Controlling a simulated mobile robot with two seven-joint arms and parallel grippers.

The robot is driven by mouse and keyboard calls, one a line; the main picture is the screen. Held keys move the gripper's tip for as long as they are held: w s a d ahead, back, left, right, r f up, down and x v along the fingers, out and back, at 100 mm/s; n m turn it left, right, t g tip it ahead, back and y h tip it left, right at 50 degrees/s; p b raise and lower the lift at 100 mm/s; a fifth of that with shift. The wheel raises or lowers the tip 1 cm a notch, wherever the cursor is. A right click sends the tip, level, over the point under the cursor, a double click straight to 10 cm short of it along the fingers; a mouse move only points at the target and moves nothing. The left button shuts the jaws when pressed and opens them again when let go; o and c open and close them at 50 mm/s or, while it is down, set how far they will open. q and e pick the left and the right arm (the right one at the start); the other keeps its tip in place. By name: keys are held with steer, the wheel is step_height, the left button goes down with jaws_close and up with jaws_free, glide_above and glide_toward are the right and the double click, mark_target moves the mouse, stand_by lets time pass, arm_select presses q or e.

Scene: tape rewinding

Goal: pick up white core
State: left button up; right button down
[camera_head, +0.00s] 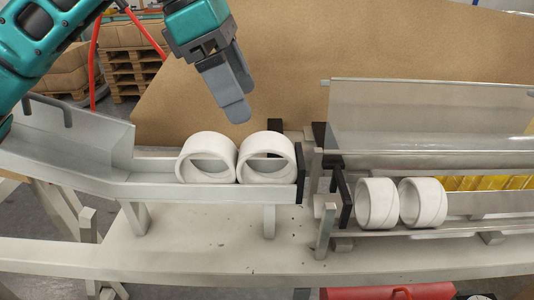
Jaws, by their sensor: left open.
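Two white cores (207,157) and (267,158) stand side by side on the left metal rail, their round openings facing me. Two more white cores (377,203) and (422,202) sit on the lower rail at the right. My left gripper (240,108) hangs above the left pair, pointing down and to the right. Its grey fingers are apart with nothing between them. The fingertips are a little above the gap between the two left cores. My right gripper is not in view.
The left rail (160,190) ends at a black stop (299,172). A clear panel (420,110) stands behind the right rail. A brown board (290,60) rises behind. Wooden pallets (130,72) stand at back left. A red box (388,292) is at the bottom edge.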

mark_target(267, 140)
arm_select(q)
steer(key=x, duration=0.4)
steer(key=shift+s+d+f, duration=0.2)
steer(key=shift+f, duration=0.15)
steer(key=shift+x, duration=3.1)
steer(key=shift+w+d+r, duration=0.1)
steer(key=shift+w+d, duration=0.05)
steer(key=shift+d, duration=0.05)
steer(key=c, duration=0.8)
